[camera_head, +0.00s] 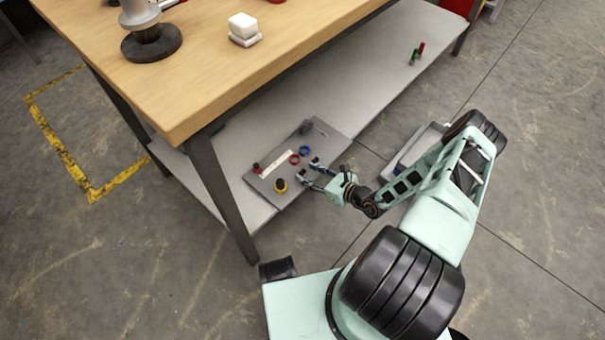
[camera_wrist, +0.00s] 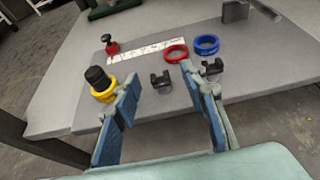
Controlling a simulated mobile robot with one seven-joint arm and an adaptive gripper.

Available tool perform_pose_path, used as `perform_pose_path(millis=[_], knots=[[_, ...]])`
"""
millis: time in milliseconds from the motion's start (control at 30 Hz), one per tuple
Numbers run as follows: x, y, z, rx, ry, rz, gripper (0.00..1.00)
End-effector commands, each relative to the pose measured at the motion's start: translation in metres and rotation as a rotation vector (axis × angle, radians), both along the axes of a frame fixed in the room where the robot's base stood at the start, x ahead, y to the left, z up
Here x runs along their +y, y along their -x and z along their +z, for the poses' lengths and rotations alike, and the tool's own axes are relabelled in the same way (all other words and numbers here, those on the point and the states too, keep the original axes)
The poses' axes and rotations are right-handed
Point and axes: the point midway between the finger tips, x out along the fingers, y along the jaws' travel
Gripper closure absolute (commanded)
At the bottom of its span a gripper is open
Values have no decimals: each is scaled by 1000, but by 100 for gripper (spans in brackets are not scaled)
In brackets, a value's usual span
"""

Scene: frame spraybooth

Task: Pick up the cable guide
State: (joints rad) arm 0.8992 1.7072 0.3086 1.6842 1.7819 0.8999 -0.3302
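My gripper (camera_head: 309,174) is open, reaching in from the right over the grey board (camera_head: 262,186) on the low shelf. In the wrist view its two blue-padded fingers stand wide apart with nothing held. A small dark U-shaped clip (camera_wrist: 161,79), which looks like the cable guide, lies on the board between and just beyond the fingertips. A second similar dark clip (camera_wrist: 212,67) lies beyond the right fingertip. I cannot tell from looks alone which is meant. In the head view the fingers and small size make both clips hard to make out.
The board also holds a red ring (camera_wrist: 176,54), a blue ring (camera_wrist: 206,44), a yellow-and-black knob (camera_wrist: 100,84), a red knob (camera_wrist: 111,45), a white strip (camera_wrist: 147,51) and a grey block (camera_wrist: 235,11). The wooden tabletop (camera_head: 190,85) overhangs the shelf (camera_head: 345,85), with a leg (camera_head: 222,190) at left.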

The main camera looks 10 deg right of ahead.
Motion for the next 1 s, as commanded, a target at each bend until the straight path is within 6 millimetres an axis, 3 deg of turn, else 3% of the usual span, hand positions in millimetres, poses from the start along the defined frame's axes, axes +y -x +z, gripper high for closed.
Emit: perform_pose_path(millis=[267,500,800,1000], knots=[[23,-28,-18,-1,0,1,61],[25,-31,-17,0,0,1,61],[25,-31,-16,0,0,1,92],[24,-31,-17,0,0,1,92]])
